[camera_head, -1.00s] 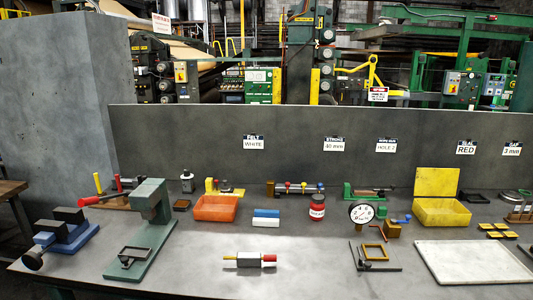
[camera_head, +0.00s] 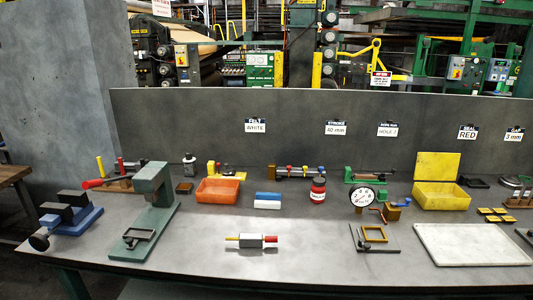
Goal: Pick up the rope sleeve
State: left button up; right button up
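No part is labelled as the rope sleeve, so I cannot tell for sure which it is. A small rack with red and blue knobs (camera_head: 300,172) stands farther back. Neither of my grippers is in view.
An orange bin (camera_head: 217,190), red jar (camera_head: 318,190), dial gauge (camera_head: 362,199) and yellow box (camera_head: 441,195) stand along the grey table. A green press (camera_head: 153,205) and blue vise (camera_head: 75,220) are left. A pale tray (camera_head: 470,245) is right. The front middle is mostly clear.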

aim_at(245, 240)
jog(key=i+j+z, duration=0.55)
jog(key=j+z, duration=0.15)
jog(key=j, duration=0.2)
